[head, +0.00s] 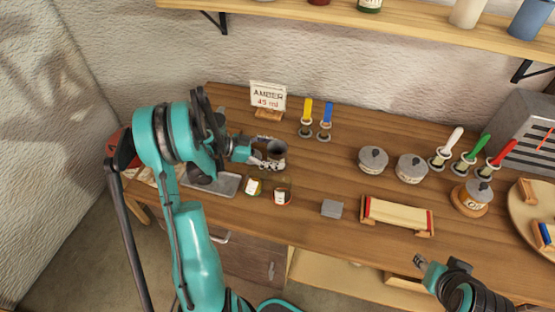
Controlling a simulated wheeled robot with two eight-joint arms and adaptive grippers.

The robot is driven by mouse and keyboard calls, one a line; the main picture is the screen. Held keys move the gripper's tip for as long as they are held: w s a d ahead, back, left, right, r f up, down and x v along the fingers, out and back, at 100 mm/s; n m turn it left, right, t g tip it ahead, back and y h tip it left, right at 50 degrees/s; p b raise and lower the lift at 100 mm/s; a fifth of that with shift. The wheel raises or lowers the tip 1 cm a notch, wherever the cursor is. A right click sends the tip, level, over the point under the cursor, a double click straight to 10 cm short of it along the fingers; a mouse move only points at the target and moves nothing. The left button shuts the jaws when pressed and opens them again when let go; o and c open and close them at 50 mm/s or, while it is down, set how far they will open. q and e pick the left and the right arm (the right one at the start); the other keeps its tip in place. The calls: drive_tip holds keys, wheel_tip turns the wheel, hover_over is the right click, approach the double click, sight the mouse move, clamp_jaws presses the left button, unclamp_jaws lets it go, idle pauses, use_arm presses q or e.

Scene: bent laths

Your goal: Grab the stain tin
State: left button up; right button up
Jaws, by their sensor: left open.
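A dark grey cylindrical tin (277,149) with an open top stands on the left part of the wooden bench; it may be the stain tin, but I read no label on it. My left gripper (268,155) is open right at this tin, with its fingers close around the side nearest the arm. I cannot tell whether they touch it. My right gripper (420,263) is at the front right, away from the tin; its finger gap is not clear.
An "AMBER 45 ml" sign (268,97) stands behind. Lidded grey pots (373,158) and a grey block (332,208) are farther right. A shelf (400,22) overhangs the back.

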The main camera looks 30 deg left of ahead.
use_arm(q)
drive_tip(key=x, duration=0.2)
drive_tip(key=b+x, duration=0.1)
drive_tip(key=x, duration=0.1)
drive_tip(key=shift+w+f, duration=0.1)
drive_tip(key=shift+f, duration=0.3)
drive_tip(key=shift+w+d, duration=0.1)
drive_tip(key=shift+d, duration=0.15)
drive_tip(key=c, duration=1.6)
